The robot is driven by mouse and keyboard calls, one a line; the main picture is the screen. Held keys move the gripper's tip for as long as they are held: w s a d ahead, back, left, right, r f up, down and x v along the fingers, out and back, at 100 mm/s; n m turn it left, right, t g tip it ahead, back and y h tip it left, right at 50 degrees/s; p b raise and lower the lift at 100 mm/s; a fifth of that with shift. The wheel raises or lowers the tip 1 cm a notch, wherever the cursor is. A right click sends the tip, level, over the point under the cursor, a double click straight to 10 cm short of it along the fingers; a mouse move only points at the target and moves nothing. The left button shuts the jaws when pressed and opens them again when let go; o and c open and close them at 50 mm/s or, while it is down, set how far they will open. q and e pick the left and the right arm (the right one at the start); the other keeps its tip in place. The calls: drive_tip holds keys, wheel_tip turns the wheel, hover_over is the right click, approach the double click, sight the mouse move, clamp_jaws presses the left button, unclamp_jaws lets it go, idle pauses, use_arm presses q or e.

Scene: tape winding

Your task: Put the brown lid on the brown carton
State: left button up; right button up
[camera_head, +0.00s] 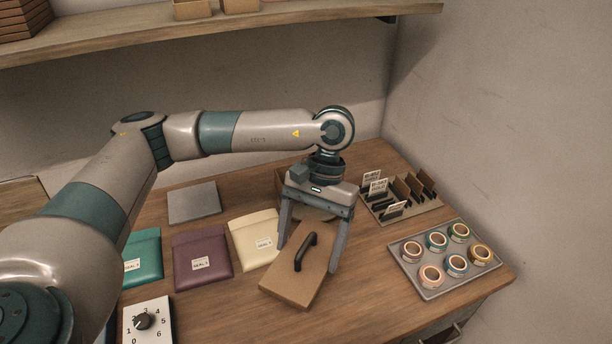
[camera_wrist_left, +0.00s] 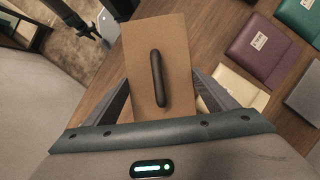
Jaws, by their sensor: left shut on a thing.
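The brown lid (camera_head: 290,283) is a flat brown board with a black bar handle on top. It also shows in the left wrist view (camera_wrist_left: 150,38). My left gripper (camera_head: 310,258) points down with its two fingers at opposite sides of the lid and is shut on it. The lid lies toward the front of the bench; I cannot tell whether it is clear of the bench top. The brown carton (camera_head: 284,186) stands behind my gripper, mostly hidden by it.
Teal, purple (camera_head: 202,254) and cream (camera_head: 254,238) pouches lie left of the lid. A grey slab (camera_head: 193,202) lies behind them. A dial box (camera_head: 160,325) is at front left. A tape tray (camera_head: 435,290) and a card rack (camera_head: 420,214) stand on the right. A shelf (camera_head: 130,42) hangs above.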

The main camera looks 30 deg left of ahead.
sight(302, 231)
drive_tip(key=shift+w+d, duration=0.1)
drive_tip(key=shift+d, duration=0.05)
